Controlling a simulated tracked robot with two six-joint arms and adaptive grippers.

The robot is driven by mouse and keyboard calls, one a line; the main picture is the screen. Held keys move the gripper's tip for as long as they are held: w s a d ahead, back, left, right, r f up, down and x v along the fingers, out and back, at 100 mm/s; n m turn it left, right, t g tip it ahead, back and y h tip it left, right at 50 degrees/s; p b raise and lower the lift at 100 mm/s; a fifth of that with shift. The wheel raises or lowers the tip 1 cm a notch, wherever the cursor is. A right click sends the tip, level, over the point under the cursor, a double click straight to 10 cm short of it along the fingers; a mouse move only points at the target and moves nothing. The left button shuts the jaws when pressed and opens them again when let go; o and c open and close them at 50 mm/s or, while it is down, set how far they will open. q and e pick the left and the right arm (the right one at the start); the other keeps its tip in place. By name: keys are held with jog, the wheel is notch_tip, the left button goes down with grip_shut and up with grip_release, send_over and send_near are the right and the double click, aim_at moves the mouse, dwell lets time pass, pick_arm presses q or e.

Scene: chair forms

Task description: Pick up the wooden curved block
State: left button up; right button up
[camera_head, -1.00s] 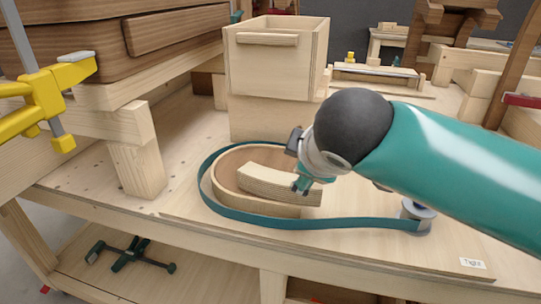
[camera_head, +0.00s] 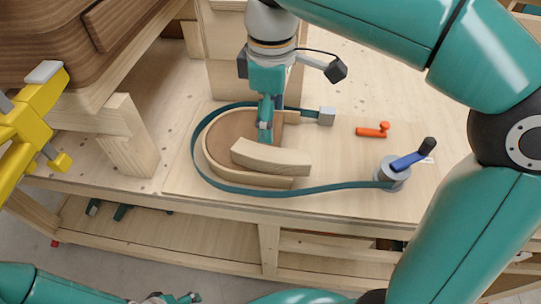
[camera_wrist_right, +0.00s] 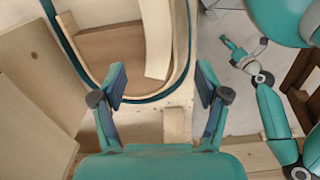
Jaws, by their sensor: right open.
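The light wooden curved block (camera_head: 270,157) lies over the brown inner base of the U-shaped wooden form (camera_head: 220,180) in the head view. In the right wrist view the curved block (camera_wrist_right: 156,40) shows beyond the fingers, partly cut by the top edge. My right gripper (camera_head: 266,132) points down just behind the block in the head view; its open, empty fingers (camera_wrist_right: 160,84) show in the wrist view. I cannot tell whether they touch anything. My left gripper (camera_head: 180,298) is at the bottom edge of the head view, small and partly cut off, away from the block.
A teal strap (camera_head: 290,190) loops around the form to a blue-handled tensioner (camera_head: 393,174). An orange-red tool (camera_head: 373,130) lies behind it. A yellow clamp (camera_head: 30,120) and a brown wooden piece (camera_head: 85,40) stand at left.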

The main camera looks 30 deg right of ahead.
aim_at(271, 154)
notch_tip(271, 154, down, 12)
jog(key=shift+w+r, duration=0.15)
jog(key=shift+r, duration=0.1)
dwell(0.3)
jog(key=shift+c, duration=0.3)
jog(key=c, duration=1.3)
jog(key=shift+r, duration=0.15)
